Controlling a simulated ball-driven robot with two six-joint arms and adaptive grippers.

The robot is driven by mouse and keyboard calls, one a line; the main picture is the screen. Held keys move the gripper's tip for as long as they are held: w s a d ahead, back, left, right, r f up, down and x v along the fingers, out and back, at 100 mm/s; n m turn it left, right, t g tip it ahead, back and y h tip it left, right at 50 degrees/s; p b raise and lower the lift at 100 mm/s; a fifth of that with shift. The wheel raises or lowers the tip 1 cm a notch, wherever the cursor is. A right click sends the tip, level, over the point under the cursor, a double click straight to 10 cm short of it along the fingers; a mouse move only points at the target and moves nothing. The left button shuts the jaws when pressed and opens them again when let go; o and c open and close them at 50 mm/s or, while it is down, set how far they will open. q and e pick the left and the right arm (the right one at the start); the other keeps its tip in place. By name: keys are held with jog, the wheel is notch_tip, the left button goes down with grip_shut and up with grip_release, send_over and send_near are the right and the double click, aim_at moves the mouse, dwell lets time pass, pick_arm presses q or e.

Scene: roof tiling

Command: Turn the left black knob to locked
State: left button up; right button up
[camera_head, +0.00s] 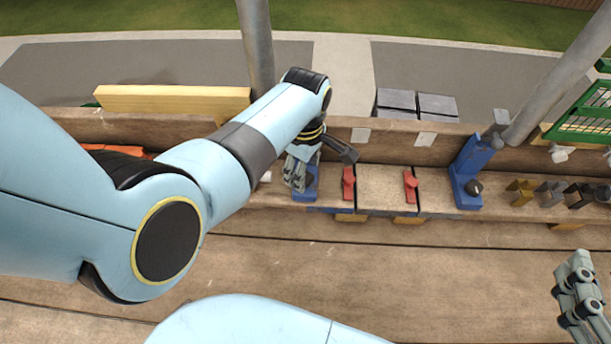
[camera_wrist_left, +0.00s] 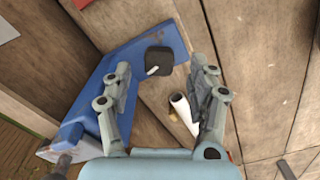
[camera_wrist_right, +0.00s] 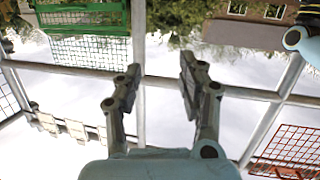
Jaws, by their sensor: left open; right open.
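In the left wrist view a blue bracket (camera_wrist_left: 105,75) bears a black knob (camera_wrist_left: 158,60) with a pale pointer mark. My left gripper (camera_wrist_left: 165,80) is open, and the knob lies between and just beyond its fingertips, apparently untouched. In the head view my left gripper (camera_head: 297,172) is at the left blue bracket (camera_head: 312,190) and hides the knob. A second blue bracket (camera_head: 466,185) with a black knob (camera_head: 474,188) stands farther right. My right gripper (camera_head: 575,285) is at the lower right, and the right wrist view (camera_wrist_right: 158,85) shows it open and empty.
Two red handles (camera_head: 348,184) (camera_head: 410,186) sit on the plank between the brackets. Several small clamps (camera_head: 550,192) stand at the right. A white roll (camera_wrist_left: 183,108) lies close to the left gripper's right finger. Grey poles (camera_head: 257,50) rise behind. The front deck boards are clear.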

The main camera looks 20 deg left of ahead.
pick_arm(q)
notch_tip(320, 180, down, 2)
jog(key=shift+f+b, duration=0.1)
jog(key=shift+b, duration=0.85)
jog(key=shift+w, duration=0.1)
pick_arm(e)
jog(key=w+r+n+t+y, duration=0.1)
jog(key=w+r+t, duration=0.1)
jog(key=r, duration=0.5)
jog(key=w+a+r+t+y, duration=0.1)
jog(key=w+r+t, duration=0.2)
jog(key=r, duration=0.4)
jog(key=shift+w+a+r+n+t+y, duration=0.2)
jog(key=shift+a+n+t+y, duration=0.15)
jog(key=shift+t, duration=0.55)
jog(key=shift+d, duration=0.1)
pick_arm(q)
jog(key=c, duration=1.1)
